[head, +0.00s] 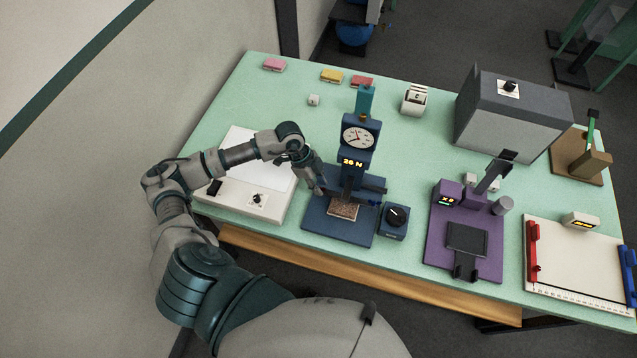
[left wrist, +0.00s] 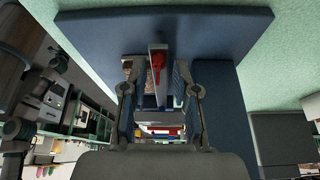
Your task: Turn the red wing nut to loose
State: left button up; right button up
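The red wing nut (left wrist: 158,61) shows in the left wrist view on a grey upright strip of the navy press. It lies between the two fingertips of my left gripper (left wrist: 154,78). The fingers stand apart on either side of it, with a visible gap. In the head view my left gripper (head: 316,182) is at the left side of the navy press (head: 352,170), which has a dial and a display reading 26 N. The wing nut cannot be made out there. My right gripper is in neither view.
A white box with a knob (head: 258,199) lies below my left forearm. A small navy knob box (head: 394,220) stands right of the press. A purple device (head: 466,238) and a white board (head: 580,262) are farther right.

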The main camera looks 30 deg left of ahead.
pick_arm(q)
jog(key=v, duration=1.1)
jog(key=shift+a+r, duration=0.2)
jog(key=shift+r, duration=0.2)
jog(key=shift+f, duration=0.1)
